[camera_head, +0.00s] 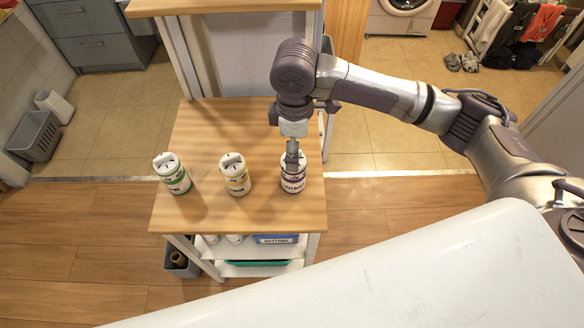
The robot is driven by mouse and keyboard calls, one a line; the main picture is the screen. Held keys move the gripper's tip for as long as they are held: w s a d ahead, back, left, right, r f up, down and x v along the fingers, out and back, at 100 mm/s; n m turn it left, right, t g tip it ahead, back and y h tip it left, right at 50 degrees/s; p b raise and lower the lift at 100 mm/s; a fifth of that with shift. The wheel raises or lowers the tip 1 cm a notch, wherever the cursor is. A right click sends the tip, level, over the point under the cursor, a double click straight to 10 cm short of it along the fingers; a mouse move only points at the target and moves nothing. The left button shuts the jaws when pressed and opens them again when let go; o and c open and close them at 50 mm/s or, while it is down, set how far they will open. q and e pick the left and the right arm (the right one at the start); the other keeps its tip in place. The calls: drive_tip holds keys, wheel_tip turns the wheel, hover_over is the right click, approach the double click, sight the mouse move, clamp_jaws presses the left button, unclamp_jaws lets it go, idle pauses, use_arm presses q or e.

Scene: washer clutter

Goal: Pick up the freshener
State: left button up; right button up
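Three white canisters with slotted lids stand on the wooden table (215,118). One has a green label (178,181), the middle one has a yellow label (236,182), and the right one has a purple label (293,184). They look like fresheners. My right gripper (291,163) points down at the lid of the purple-labelled freshener and overlaps it in the picture. I cannot tell whether it touches the lid or whether its fingers are open, as they are small and seen from above. My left gripper is not in view.
The table has free room behind the canisters. A grey basket (36,136) stands on the floor at left. A wooden-topped unit (215,6) stands behind.

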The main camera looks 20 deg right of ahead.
sight(293, 184)
wheel_tip(293, 184, down, 3)
drive_tip(key=shift+f, duration=0.2)
wheel_tip(293, 184, down, 3)
drive_tip(key=shift+w+f, duration=0.1)
drive_tip(key=shift+w, duration=0.05)
wheel_tip(293, 184, down, 3)
drive_tip(key=shift+f+p, duration=0.15)
drive_tip(key=shift+p, duration=0.25)
drive_tip(key=shift+f, duration=0.15)
drive_tip(key=c, duration=1.2)
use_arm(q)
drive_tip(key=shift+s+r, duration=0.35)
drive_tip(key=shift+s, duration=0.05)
use_arm(e)
drive_tip(key=shift+c, duration=0.4)
